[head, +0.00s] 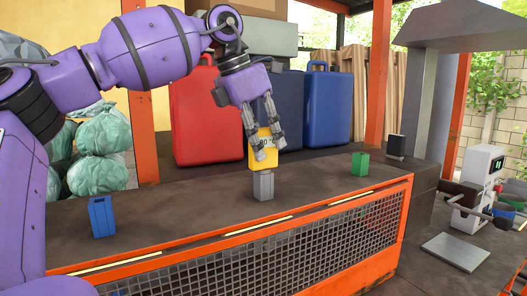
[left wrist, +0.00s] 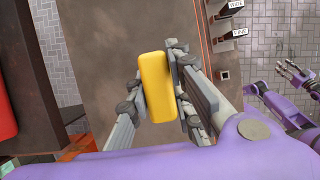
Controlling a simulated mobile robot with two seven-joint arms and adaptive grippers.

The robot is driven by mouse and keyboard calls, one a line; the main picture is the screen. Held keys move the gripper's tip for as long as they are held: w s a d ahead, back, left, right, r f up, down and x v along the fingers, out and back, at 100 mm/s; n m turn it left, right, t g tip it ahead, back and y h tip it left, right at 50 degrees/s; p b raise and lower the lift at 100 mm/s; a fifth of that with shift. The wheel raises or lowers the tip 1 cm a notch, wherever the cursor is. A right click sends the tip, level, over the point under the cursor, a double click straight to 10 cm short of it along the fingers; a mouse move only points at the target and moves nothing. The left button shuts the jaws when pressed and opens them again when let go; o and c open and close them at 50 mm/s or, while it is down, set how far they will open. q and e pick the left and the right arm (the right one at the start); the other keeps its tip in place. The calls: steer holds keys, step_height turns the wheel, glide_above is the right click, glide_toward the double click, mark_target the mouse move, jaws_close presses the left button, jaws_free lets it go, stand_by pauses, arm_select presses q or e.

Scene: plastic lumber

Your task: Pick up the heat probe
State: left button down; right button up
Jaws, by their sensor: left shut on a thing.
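The heat probe, which I take to be the yellow block-like device (head: 262,135), is upright just over a small grey holder (head: 263,186) on the brown bench. I cannot tell whether its lower end still touches the holder. My left gripper (head: 268,153) comes down from above and is shut on the yellow probe, with fingers on both sides of it. In the left wrist view the yellow probe (left wrist: 158,86) sits between the fingers (left wrist: 160,95). My right gripper (left wrist: 296,74) shows at the right of the left wrist view, empty, its fingers apart.
A blue holder (head: 102,217) stands at the bench's left, a green one (head: 360,165) to the right and a black one (head: 396,146) farther back. Red (head: 193,115) and blue jerrycans (head: 328,108) stand behind. A white machine (head: 482,185) is at the right.

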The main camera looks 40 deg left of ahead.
mark_target(267, 128)
steer(key=shift+s, duration=0.2)
arm_select(q)
steer(key=shift+r, duration=0.6)
step_height(267, 128, up, 4)
steer(key=shift+f+b, duration=0.2)
steer(key=shift+b, duration=0.2)
step_height(267, 128, up, 5)
steer(key=shift+r, duration=0.15)
step_height(267, 128, up, 8)
steer(key=p, duration=0.4)
steer(key=shift+f, duration=0.25)
arm_select(e)
steer(key=w+r+t, duration=0.1)
steer(key=w+r, duration=0.3)
steer(key=r, duration=0.1)
steer(key=shift+w+r, duration=0.2)
steer(key=shift+r, duration=0.2)
steer(key=shift+s+f, duration=0.1)
steer(key=shift+s, duration=0.15)
